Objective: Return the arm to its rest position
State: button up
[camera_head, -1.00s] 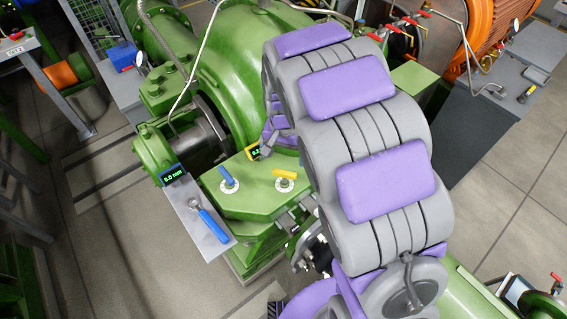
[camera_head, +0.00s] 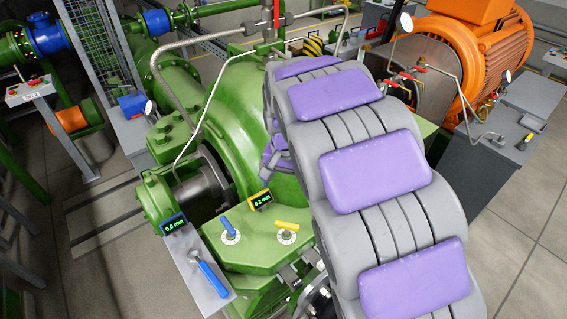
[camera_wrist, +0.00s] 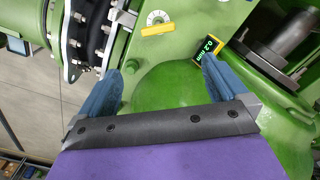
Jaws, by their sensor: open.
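My arm (camera_head: 375,170), grey with purple pads, fills the centre and right of the head view. Its far end is folded down beside the green machine casing (camera_head: 236,115), and the fingers cannot be made out there. In the wrist view my gripper (camera_wrist: 160,70) shows two blue fingers spread apart with nothing between them. Beyond them is the rounded green casing. A display reading 0.2 mm (camera_wrist: 209,44) shows behind the right finger, and a dial with a yellow handle (camera_wrist: 158,29) is above the gap.
A green ledge (camera_head: 259,251) carries a blue-handled and a yellow-handled dial. A grey plate (camera_head: 196,262) beside it holds a blue-handled tool (camera_head: 211,278) and a 0.0 mm display (camera_head: 174,224). Pipes stand behind; an orange motor (camera_head: 480,50) is at right. Floor is clear at lower right.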

jog(key=s+d+f+n+b, duration=0.1)
jog(key=s+d+f+b, duration=0.1)
jog(key=s, duration=0.8)
jog(key=s+d+f+n+g+b, duration=0.1)
jog(key=s+d+f+b, duration=0.1)
jog(key=s, duration=0.9)
jog(key=s+d+f+n+b, duration=0.2)
jog(key=s+d, duration=0.4)
jog(key=s, duration=0.4)
jog(key=shift+s+g+b, duration=0.4)
jog(key=shift+b, duration=0.45)
